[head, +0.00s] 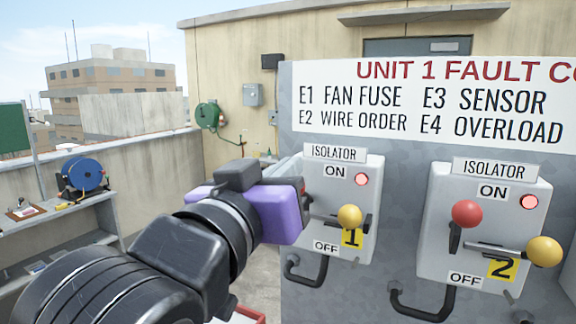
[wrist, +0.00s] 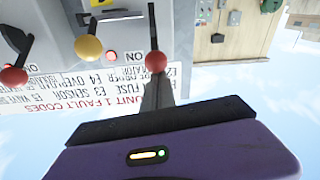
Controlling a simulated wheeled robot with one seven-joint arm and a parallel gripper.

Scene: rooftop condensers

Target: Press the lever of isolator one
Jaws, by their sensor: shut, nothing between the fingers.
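Isolator one (head: 334,172) is a grey box with a "1" tag, ON above, OFF below and a lit red lamp. A yellow-balled lever (head: 350,216) sticks out on it; it also shows in the wrist view (wrist: 88,48). A red-balled lever (wrist: 155,62) of the same box shows in the wrist view, hidden behind my gripper in the head view. My gripper (head: 298,186), purple-bodied, is shut and empty at the box's left side. In the wrist view its fingers (wrist: 160,92) line up with the red ball; I cannot tell whether they touch.
Isolator two (head: 433,246) stands to the right, with a red-balled lever (head: 466,213) and a yellow-balled lever (head: 544,251). Black handles (head: 304,278) project below the boxes. A shelf (head: 60,222) with a blue reel (head: 83,174) is at left.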

